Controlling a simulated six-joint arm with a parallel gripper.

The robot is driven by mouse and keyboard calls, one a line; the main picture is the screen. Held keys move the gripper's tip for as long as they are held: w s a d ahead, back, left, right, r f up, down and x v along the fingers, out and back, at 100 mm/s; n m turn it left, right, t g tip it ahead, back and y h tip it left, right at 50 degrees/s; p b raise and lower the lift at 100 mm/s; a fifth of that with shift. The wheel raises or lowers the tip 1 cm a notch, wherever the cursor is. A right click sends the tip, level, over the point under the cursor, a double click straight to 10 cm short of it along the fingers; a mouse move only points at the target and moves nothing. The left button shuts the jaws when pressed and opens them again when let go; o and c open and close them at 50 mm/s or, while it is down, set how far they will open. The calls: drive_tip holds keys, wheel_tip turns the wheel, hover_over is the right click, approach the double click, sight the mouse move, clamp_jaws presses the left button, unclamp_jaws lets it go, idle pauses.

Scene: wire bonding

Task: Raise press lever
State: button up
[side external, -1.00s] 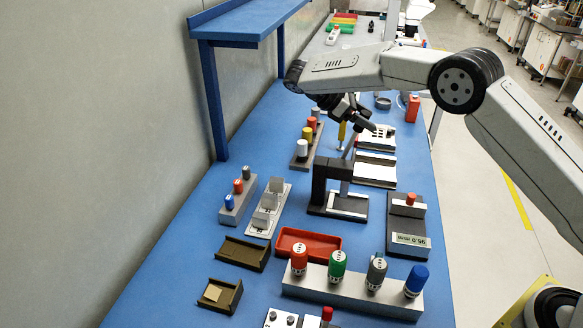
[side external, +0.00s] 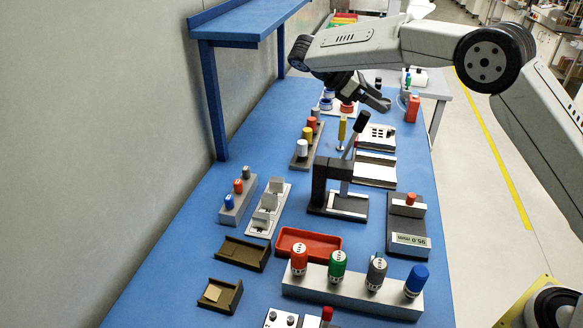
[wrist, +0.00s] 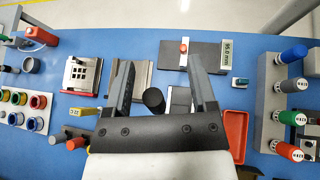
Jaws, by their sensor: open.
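The press (side external: 320,188) is a dark frame with a pale base plate in the middle of the blue bench. Its lever (side external: 349,155) stands up from it, tilted slightly right, with a black knob (side external: 361,122) on top. My gripper (side external: 384,104) is open and empty, above and to the right of the knob in the side view, apart from it. In the wrist view the knob (wrist: 153,99) shows between the two fingers of my gripper (wrist: 160,72), below them, near the palm bar. Much of the press is hidden behind the palm there.
A gauge block reading 95.0 mm (side external: 409,240) stands right of the press. A red tray (side external: 308,243) and a rack of coloured-handled tools (side external: 350,291) lie in front.

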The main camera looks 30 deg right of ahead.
drive_tip(key=s+r, duration=0.7)
drive_tip(key=s, duration=0.4)
drive_tip(key=shift+s+a+r, duration=0.25)
drive_tip(key=shift+s, duration=0.15)
